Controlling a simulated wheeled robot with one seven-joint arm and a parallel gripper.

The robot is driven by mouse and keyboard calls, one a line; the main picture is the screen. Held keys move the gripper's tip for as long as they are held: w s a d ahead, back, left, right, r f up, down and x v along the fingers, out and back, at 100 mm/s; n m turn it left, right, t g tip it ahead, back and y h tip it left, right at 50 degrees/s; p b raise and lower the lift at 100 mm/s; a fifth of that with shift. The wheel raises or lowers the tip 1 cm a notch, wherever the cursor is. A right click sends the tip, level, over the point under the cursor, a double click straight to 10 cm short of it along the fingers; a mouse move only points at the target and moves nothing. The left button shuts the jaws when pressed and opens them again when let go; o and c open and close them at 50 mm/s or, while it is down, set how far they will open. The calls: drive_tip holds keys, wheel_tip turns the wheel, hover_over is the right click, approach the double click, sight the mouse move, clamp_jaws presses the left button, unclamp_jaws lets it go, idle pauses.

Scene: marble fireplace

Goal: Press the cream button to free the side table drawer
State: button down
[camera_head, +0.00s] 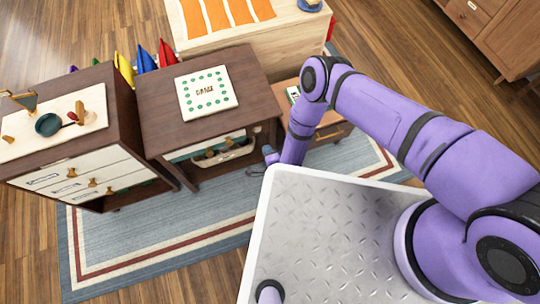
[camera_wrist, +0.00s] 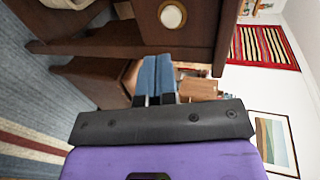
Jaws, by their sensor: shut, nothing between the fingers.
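The cream button (camera_wrist: 172,15) is a round disc in a darker ring on a dark brown wood panel of the side table, at the top of the wrist view. I cannot make it out in the head view. My gripper (camera_wrist: 154,78) has blue fingers, shut and empty. It points toward the dark wood below the button in the wrist picture, apart from the button. In the head view my gripper (camera_head: 269,155) is beside the table's right front corner.
A white game board (camera_head: 207,92) lies on the side table. A dark cabinet (camera_head: 62,147) with pale drawers stands left, holding a tray with a small pan. A lower wooden unit (camera_head: 327,127) is behind my arm. A blue striped rug (camera_head: 155,235) covers the clear floor in front.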

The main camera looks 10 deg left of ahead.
sight(259, 131)
drive_tip(key=shift+r+x, duration=0.15)
drive_tip(key=shift+x, duration=1.2)
drive_tip(key=shift+r+x, duration=0.2)
drive_tip(key=shift+x, duration=1.15)
drive_tip(key=shift+r+x, duration=0.15)
drive_tip(key=shift+x, duration=1.15)
drive_tip(key=shift+w+a, duration=0.1)
drive_tip(key=shift+w, duration=0.15)
